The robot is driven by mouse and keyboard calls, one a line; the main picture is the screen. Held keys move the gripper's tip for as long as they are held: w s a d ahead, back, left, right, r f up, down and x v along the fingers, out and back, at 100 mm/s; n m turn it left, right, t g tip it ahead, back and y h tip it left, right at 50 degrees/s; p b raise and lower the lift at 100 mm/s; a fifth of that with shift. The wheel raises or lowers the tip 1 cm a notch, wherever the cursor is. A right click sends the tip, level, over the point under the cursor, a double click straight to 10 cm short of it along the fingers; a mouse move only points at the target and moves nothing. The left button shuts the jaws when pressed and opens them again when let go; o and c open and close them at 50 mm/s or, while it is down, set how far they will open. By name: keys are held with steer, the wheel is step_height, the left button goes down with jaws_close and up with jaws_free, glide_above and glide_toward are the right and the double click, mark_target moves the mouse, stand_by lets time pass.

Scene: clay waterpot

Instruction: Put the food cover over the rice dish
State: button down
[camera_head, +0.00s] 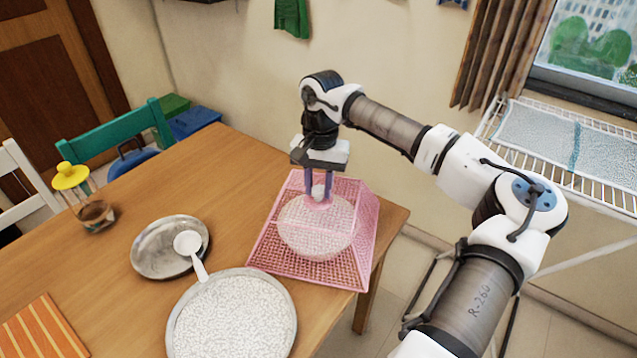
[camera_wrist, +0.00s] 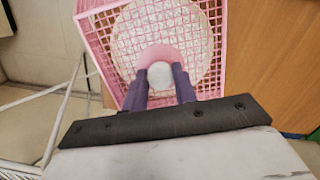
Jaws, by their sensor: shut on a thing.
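The food cover (camera_head: 358,255) is a pink mesh pyramid with a square base, near the table's right end. My gripper (camera_head: 319,190) points down and is shut on the pale knob at its top; the wrist view shows the fingers (camera_wrist: 172,82) on either side of this knob. A round pale thing (camera_head: 318,240) shows through the mesh; what it holds is unclear. It also shows in the wrist view (camera_wrist: 160,35). A wide metal dish of white rice (camera_head: 232,320) stands uncovered at the front, left of the cover. I cannot tell whether the cover's rim touches the table.
A metal plate (camera_head: 155,250) with a white spoon (camera_head: 188,243) lies left of the cover. A yellow-lidded jar (camera_head: 95,212) stands near the left edge, an orange striped mat (camera_head: 40,335) at front left. The table's back middle is clear.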

steer(key=shift+f+b, duration=0.4)
steer(key=shift+f, duration=0.15)
steer(key=c, duration=1.1)
jaws_free()
steer(key=shift+r+p, duration=0.5)
steer(key=shift+r, duration=0.05)
steer(key=r, duration=0.4)
steer(key=w+r+b, duration=0.1)
steer(key=r, duration=0.2)
steer(key=r+b, duration=0.1)
steer(key=r, duration=0.3)
steer(key=shift+w+d+r, duration=0.2)
steer(key=shift+r, duration=0.15)
